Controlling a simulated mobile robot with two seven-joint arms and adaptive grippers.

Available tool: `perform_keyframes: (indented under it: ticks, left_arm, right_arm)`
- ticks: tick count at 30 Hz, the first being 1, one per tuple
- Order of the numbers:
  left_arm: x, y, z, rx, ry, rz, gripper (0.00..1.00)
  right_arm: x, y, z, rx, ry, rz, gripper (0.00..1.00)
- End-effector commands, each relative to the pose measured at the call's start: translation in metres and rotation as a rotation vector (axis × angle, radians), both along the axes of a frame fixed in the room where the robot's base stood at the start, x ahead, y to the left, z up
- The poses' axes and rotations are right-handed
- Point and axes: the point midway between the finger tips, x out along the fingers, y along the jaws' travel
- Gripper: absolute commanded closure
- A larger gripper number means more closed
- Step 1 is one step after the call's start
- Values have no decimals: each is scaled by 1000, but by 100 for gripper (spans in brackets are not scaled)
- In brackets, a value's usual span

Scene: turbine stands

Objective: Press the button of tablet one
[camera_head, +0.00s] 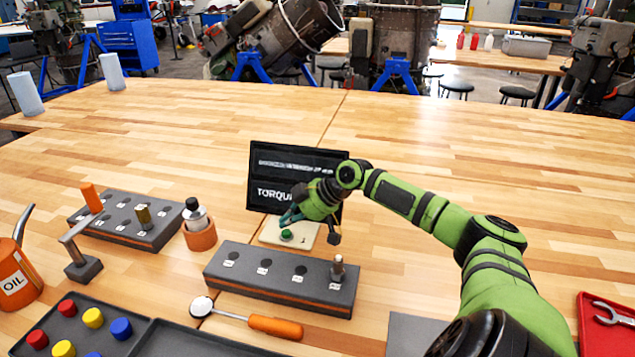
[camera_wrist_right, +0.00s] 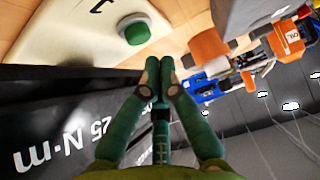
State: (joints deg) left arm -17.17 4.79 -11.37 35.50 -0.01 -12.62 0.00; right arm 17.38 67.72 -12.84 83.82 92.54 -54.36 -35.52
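Tablet one is a dark upright screen (camera_head: 264,188) showing partly hidden "TORQUE" text. In front of it is a cream base (camera_head: 302,241) marked with a small "1". The round green button (camera_head: 287,235) sits on this base. In the right wrist view the green button (camera_wrist_right: 136,32) is at the top, just beyond the fingertips and to their left. My right gripper (camera_head: 286,219) is over the base, close to the button. In the right wrist view its teal fingers (camera_wrist_right: 160,68) come together at the tips with nothing between them. Contact with the button is not visible. My left gripper is out of view.
A dark socket block (camera_head: 230,281) stands in front of the base, with a metal peg (camera_head: 338,268) at its right end. Left are another block (camera_head: 112,207) and a bottle in an orange holder (camera_head: 200,236). An orange-handled tool (camera_head: 275,327) lies nearer. Wood behind the screen is clear.

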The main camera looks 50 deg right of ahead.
Motion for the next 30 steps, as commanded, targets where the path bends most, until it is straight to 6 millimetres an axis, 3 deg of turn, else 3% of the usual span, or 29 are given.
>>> perform_keyframes:
  ticks: [1, 3, 10, 30]
  left_arm:
    - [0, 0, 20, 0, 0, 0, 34]
    - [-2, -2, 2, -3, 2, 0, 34]
    - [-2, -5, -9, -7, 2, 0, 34]
    - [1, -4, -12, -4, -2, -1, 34]
  right_arm:
    - [3, 4, 21, 0, -6, 1, 100]
    - [-8, -5, 17, -9, -2, -4, 100]
    - [-29, -15, 43, -7, -4, -2, 100]
    - [-59, -30, 83, -1, -12, -4, 100]
